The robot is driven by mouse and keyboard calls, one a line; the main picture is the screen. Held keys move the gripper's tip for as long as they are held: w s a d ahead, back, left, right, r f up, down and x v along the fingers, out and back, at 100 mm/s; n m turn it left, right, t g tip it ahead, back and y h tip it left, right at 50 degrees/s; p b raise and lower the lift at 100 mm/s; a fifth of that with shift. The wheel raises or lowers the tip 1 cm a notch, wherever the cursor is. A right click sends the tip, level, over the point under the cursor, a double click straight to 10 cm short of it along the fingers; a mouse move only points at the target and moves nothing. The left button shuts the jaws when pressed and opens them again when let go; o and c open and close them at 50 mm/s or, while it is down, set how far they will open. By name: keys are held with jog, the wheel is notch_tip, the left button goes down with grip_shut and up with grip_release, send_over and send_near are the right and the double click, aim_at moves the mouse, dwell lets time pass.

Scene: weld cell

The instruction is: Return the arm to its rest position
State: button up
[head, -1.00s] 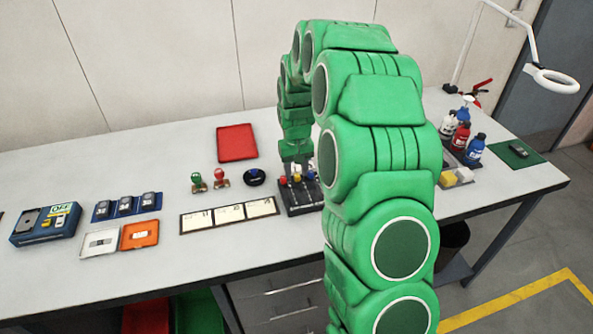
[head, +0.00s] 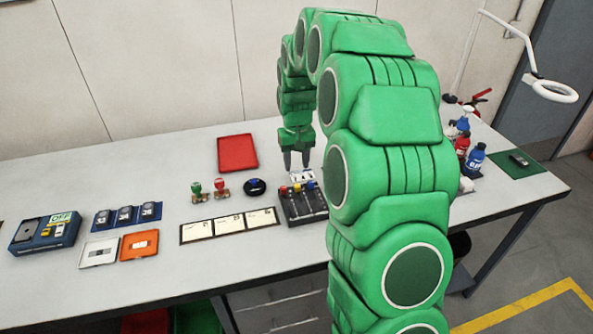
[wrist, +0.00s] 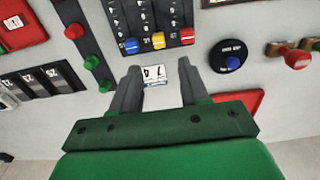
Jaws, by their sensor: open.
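My gripper (head: 295,162) points down over the bench, just behind the black slider box. In the wrist view its two grey fingers (wrist: 158,74) are apart with nothing held between them. A small white numbered piece (wrist: 154,73) lies on the bench below the gap between the fingers. It also shows in the head view, as a white piece (head: 301,176) under the fingertips. The slider box (head: 303,205) has red, yellow and blue knobs and sits beside that piece. My green arm arches high and hides part of the bench's right side.
A red tray (head: 237,153), two stamps (head: 208,190) and a round black dial (head: 255,187) lie left of the gripper. Bottles (head: 474,158) stand at the right, near a ring lamp (head: 553,91). The wrist view shows a dark strip with red and green knobs (wrist: 90,62).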

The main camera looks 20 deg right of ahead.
jog(key=shift+r, duration=0.25)
jog(key=s+a+r, duration=0.2)
jog(key=s+r, duration=0.3)
jog(key=s, duration=0.6)
jog(key=s+a+r, duration=0.2)
jog(key=s+r, duration=0.2)
jog(key=s, duration=0.6)
jog(key=s+g, duration=0.1)
jog(key=s, duration=2.2)
jog(key=shift+a+r+g, duration=0.2)
jog(key=shift+a+g, duration=0.2)
